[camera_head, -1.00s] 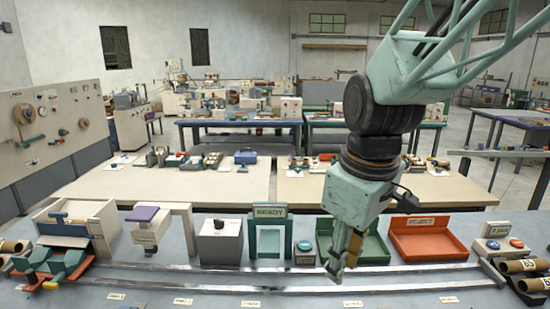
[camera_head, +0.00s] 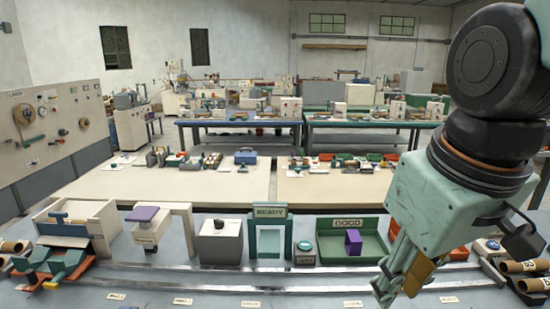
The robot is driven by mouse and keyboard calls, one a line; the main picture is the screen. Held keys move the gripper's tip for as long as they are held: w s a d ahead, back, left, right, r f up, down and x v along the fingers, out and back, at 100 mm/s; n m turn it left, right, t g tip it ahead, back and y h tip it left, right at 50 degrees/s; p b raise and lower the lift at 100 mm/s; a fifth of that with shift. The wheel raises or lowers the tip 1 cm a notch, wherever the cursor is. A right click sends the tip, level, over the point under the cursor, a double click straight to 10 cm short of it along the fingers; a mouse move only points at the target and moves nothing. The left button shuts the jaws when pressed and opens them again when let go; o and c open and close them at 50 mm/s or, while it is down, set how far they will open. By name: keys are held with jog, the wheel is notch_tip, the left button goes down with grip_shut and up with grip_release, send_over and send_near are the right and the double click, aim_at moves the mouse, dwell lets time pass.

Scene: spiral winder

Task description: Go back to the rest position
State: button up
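My gripper (camera_head: 394,288) hangs at the right, low in the picture and in front of the rail strips, with its fingers pointing down. I see the fingers from the side, and how far apart they are is unclear. No object shows clearly between them. A purple block (camera_head: 353,241) stands in the green tray labelled GOOD (camera_head: 330,248), apart from my gripper. The orange tray (camera_head: 459,254) is mostly hidden behind my gripper and wrist.
A green READY frame (camera_head: 270,212), a grey box (camera_head: 220,245), a purple-topped stand (camera_head: 145,232) and an open bin (camera_head: 65,215) line the bench to the left. Cardboard tubes (camera_head: 525,267) lie at the right edge.

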jog(key=s+d+r+m, duration=0.1)
jog(key=s+d+m, duration=0.1)
jog(key=s, duration=0.6)
jog(key=shift+s+r+m+t, duration=0.15)
jog(key=shift+s+m+t, duration=0.25)
jog(key=shift+m, duration=0.4)
jog(key=shift+w, duration=0.1)
dwell(0.5)
